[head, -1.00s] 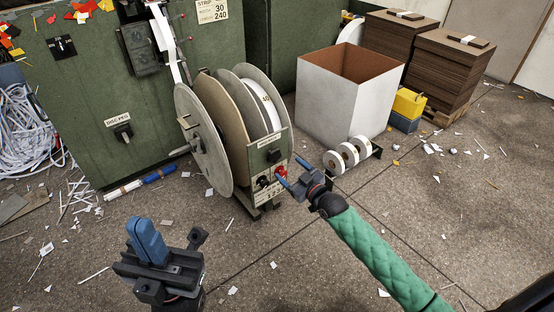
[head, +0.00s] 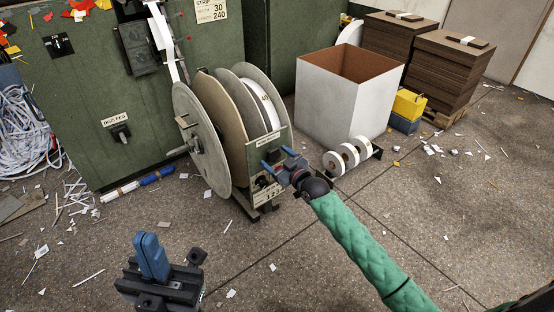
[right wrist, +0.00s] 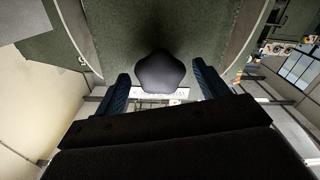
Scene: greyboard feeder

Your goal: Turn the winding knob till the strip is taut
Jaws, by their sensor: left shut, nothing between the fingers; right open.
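The winding knob is a dark rounded knob (right wrist: 163,73) in the right wrist view, between my right fingers with gaps on both sides. In the head view it is on the reel stand's front panel (head: 281,141), at my right gripper (head: 277,158). That gripper is open, its blue fingers apart, not closed on the knob. The white strip (head: 174,62) comes down from the green machine to the reel (head: 205,140); I cannot tell how tight it is. My left gripper (head: 147,238) is shut and empty, above the floor at lower left.
Small white rolls (head: 349,155) lie just right of the reel stand. An open white box (head: 340,105), yellow and blue bins (head: 408,104) and brown board stacks (head: 446,65) stand behind. A peg (head: 120,131) sticks out of the green machine (head: 75,120). Scraps litter the open floor.

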